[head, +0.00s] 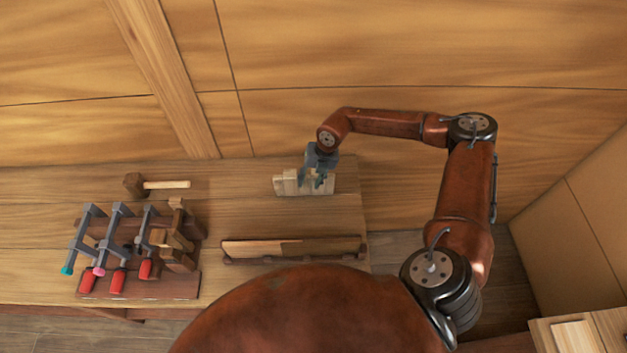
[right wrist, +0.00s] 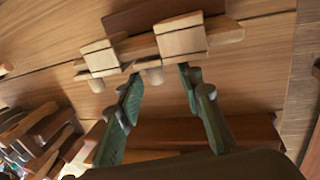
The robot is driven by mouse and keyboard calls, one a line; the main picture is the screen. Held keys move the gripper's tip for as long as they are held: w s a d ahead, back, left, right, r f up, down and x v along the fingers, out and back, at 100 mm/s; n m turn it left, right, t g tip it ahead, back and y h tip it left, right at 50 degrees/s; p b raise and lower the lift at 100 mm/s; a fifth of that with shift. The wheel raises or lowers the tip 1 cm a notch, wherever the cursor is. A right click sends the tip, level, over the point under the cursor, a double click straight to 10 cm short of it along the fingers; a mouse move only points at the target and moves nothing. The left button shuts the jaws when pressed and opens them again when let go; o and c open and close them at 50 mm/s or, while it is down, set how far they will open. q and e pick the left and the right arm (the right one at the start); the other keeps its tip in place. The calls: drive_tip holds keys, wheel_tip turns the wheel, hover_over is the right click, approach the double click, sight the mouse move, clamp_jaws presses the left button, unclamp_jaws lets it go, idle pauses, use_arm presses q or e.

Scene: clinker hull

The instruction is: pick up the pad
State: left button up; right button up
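Light wooden pads sit on a wooden holder at the bench's back right, in the head view (head: 290,183). I cannot tell which one is the task's pad. In the right wrist view, one pad (right wrist: 181,36) is just beyond my fingertips, and another pad (right wrist: 98,58) is to its left. My right gripper (head: 318,172) is over the holder and hides part of it. In the right wrist view, its two green-grey fingers (right wrist: 160,77) are apart, with a short peg showing near the gap between them. I see nothing held. My left gripper is not in view.
A rack (head: 140,285) of bar clamps with red handles stands at the bench's left. A mallet (head: 165,185) lies behind it. A long plank (head: 290,248) lies in a tray at the front edge. Bare bench lies between mallet and holder. A panelled wall rises behind.

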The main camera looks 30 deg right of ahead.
sight(306, 184)
drive_tip(key=x, duration=0.3)
drive_tip(key=shift+w+a+f+p, duration=0.1)
drive_tip(key=shift+w+a+p, duration=0.1)
drive_tip(key=shift+a+p, duration=0.1)
drive_tip(key=shift+d, duration=0.1)
drive_tip(key=c, duration=0.5)
clamp_jaws()
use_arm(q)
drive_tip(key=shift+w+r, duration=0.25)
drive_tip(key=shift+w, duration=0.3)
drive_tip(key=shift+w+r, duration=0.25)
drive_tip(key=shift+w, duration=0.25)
